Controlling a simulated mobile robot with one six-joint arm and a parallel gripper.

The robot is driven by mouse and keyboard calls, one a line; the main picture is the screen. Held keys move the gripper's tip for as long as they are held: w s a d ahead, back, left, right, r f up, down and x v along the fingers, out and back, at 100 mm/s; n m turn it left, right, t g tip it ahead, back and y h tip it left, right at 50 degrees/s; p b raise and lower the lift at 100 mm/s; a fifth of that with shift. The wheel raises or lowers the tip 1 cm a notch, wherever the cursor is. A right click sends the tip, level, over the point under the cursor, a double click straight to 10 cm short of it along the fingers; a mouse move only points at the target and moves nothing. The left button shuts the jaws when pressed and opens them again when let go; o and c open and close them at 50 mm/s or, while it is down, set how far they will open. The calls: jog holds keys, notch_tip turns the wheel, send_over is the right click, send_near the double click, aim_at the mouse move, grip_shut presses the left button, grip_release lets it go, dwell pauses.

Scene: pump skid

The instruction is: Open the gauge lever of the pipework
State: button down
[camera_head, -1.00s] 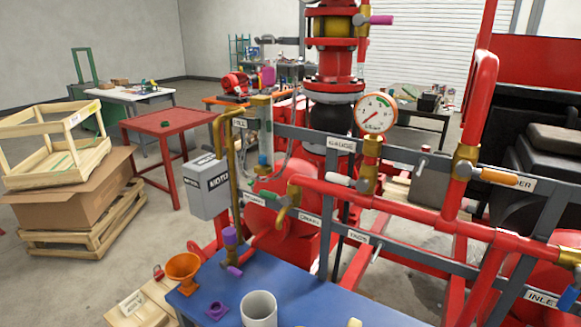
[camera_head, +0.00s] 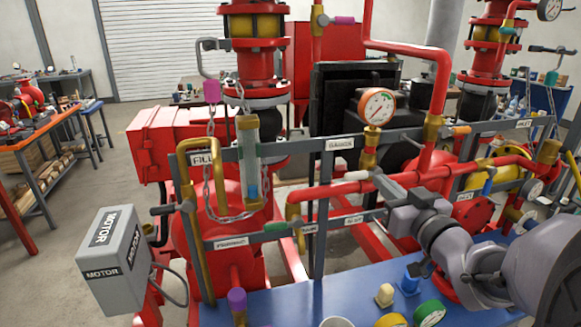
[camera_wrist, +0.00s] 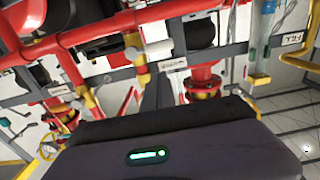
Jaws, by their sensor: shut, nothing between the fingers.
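The gauge lever has a white handle (camera_head: 357,175) that points left from a brass valve (camera_head: 369,158), below the round pressure gauge (camera_head: 377,106) and the GAUGE label (camera_head: 339,143). The handle lies roughly along the red pipe. My gripper (camera_head: 379,180) comes in from the right, its fingertips close to the valve and the handle's right end. In the wrist view the white handle (camera_wrist: 157,49) and brass valve (camera_wrist: 136,44) are beyond my shut fingers (camera_wrist: 156,92). I cannot tell whether the fingers touch the lever.
A grey rail frame (camera_head: 319,225) carries other levers and labels. A chain (camera_head: 212,200) hangs at the FILL side, near a grey motor box (camera_head: 113,260). A blue table (camera_head: 270,308) with small parts stands in front. Red pipes surround my gripper.

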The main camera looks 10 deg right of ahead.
aim_at(357, 178)
jog(key=w, duration=0.9)
jog(key=shift+w+a+f+p, duration=0.15)
jog(key=shift+w+f+p, duration=0.15)
jog(key=shift+w+p, duration=0.1)
jog(key=shift+s+a+f+b, duration=0.1)
jog(key=shift+a+f+b, duration=0.3)
jog(key=shift+f, duration=0.1)
jog(key=shift+f+b, duration=0.45)
jog(key=shift+f, duration=0.45)
jog(key=shift+d+f+b, duration=0.35)
jog(key=shift+f+b, duration=0.45)
jog(key=shift+f, duration=0.05)
jog(key=shift+d+f+b, duration=0.35)
jog(key=shift+f+b, duration=0.45)
jog(key=shift+d+f+b, duration=0.35)
jog(key=shift+f+b, duration=0.45)
jog(key=shift+f, duration=0.05)
jog(key=shift+d+f+b, duration=0.35)
jog(key=shift+d+f, duration=0.05)
jog(key=shift+d, duration=0.3)
jog(key=shift+a+b, duration=0.35)
jog(key=shift+a, duration=0.25)
jog(key=s, duration=0.9)
jog(key=shift+d+b, duration=0.15)
jog(key=shift+b, duration=0.3)
